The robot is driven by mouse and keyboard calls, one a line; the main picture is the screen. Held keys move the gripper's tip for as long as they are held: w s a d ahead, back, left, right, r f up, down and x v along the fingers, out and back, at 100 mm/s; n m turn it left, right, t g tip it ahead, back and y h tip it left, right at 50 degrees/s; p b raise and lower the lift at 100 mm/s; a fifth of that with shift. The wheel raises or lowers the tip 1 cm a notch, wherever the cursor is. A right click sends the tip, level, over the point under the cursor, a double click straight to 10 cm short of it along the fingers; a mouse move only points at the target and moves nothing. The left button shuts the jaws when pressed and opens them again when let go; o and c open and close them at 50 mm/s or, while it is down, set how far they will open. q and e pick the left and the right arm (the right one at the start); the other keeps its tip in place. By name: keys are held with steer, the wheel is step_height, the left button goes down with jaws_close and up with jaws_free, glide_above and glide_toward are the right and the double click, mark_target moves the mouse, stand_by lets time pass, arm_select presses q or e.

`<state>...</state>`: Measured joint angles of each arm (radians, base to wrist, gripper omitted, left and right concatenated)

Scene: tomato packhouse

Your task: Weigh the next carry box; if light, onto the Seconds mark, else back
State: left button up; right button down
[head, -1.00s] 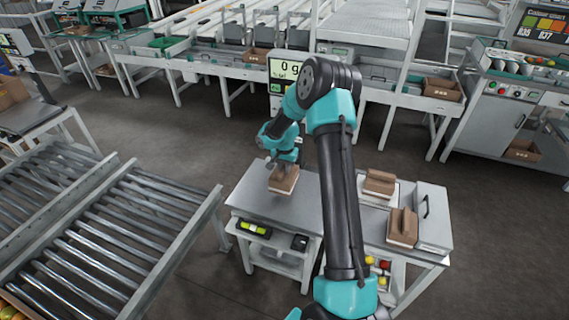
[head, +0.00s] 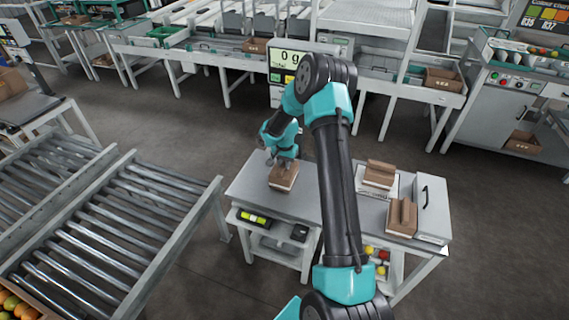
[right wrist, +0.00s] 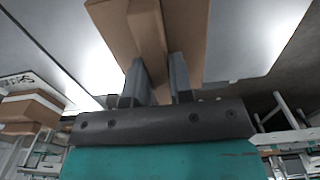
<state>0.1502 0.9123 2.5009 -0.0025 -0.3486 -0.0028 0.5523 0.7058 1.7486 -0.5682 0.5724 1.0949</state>
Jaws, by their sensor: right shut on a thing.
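My right gripper (head: 285,163) is shut on the upright handle of a brown carry box (head: 284,178), at the left part of the steel table (head: 248,185). The right wrist view shows the fingers (right wrist: 157,82) either side of the handle of this box (right wrist: 192,25). I cannot tell whether the box touches the surface below it. The scale display (head: 290,58) behind reads 0 g. Two similar boxes stand on the right: one on a white marked patch (head: 380,172), one nearer the front (head: 402,214). The patch's lettering is too small to read. My left gripper is not in view.
A grey case with a black handle (head: 432,210) stands at the table's right end. A roller conveyor (head: 130,235) lies to the left, with a floor gap between. My right arm crosses in front of the table's middle and hides part of it.

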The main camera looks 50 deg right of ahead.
steer(key=shift+f, duration=0.25)
stand_by(0.4)
steer(key=c, duration=0.9)
jaws_free()
steer(key=c, duration=0.3)
steer(key=shift+c, duration=0.2)
steer(key=shift+r, duration=0.1)
steer(key=shift+r, duration=3.4)
steer(key=shift+a, duration=0.1)
